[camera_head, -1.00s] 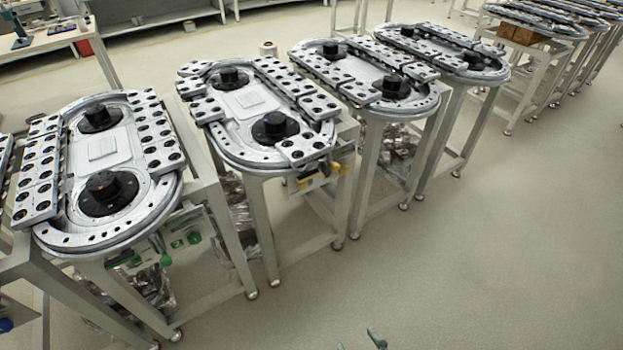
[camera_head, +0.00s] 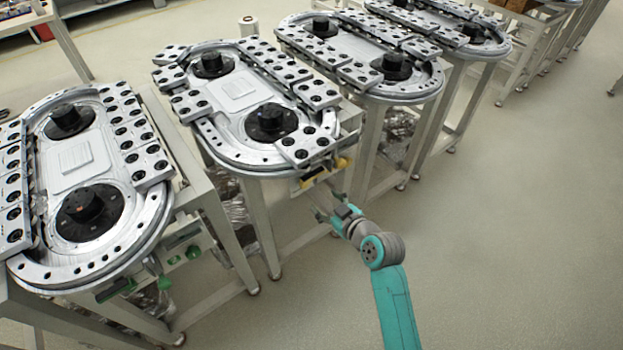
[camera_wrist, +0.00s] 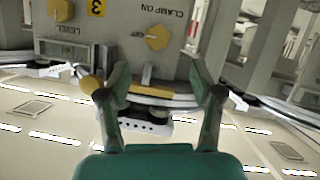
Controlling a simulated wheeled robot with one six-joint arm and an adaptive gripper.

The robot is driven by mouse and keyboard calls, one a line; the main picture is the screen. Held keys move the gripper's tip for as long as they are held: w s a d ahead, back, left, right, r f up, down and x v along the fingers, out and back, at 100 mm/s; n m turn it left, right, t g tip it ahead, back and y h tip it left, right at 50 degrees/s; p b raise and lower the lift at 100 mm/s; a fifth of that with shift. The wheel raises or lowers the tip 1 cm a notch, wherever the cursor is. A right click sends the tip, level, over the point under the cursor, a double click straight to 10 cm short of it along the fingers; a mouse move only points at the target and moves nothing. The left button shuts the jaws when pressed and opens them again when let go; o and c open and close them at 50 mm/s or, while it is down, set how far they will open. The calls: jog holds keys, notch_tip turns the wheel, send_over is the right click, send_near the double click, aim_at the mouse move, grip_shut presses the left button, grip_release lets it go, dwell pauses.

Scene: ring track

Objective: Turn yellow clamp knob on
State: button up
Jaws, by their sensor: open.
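A yellow clamp knob (camera_wrist: 157,37) sits on a grey panel (camera_wrist: 122,22) in the wrist view, where everything appears upside down. The lettering beside it reads CLAMP ON and OFF. My gripper (camera_wrist: 162,80) is open and empty, with one finger on each side of the picture below the knob and apart from it. A second yellow knob (camera_wrist: 60,10) is at the upper left, near the word LEVEL. In the head view my gripper (camera_head: 332,208) is beside the front of the second ring track (camera_head: 240,160), below its small yellow parts (camera_head: 341,163).
A yellow-tipped lever (camera_wrist: 90,84) is close to the left finger in the wrist view. A ring track with green parts (camera_head: 50,270) stands at the left, and another track (camera_head: 420,95) stands behind to the right. The floor at the right is clear.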

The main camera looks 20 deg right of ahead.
aim_at(308, 185)
jog(key=x, duration=1.1)
jog(key=shift+w+d+r, duration=0.1)
jog(key=shift+w+r, duration=0.05)
jog(key=shift+w, duration=0.05)
jog(key=shift+c, duration=0.3)
jog(key=c, duration=1.1)
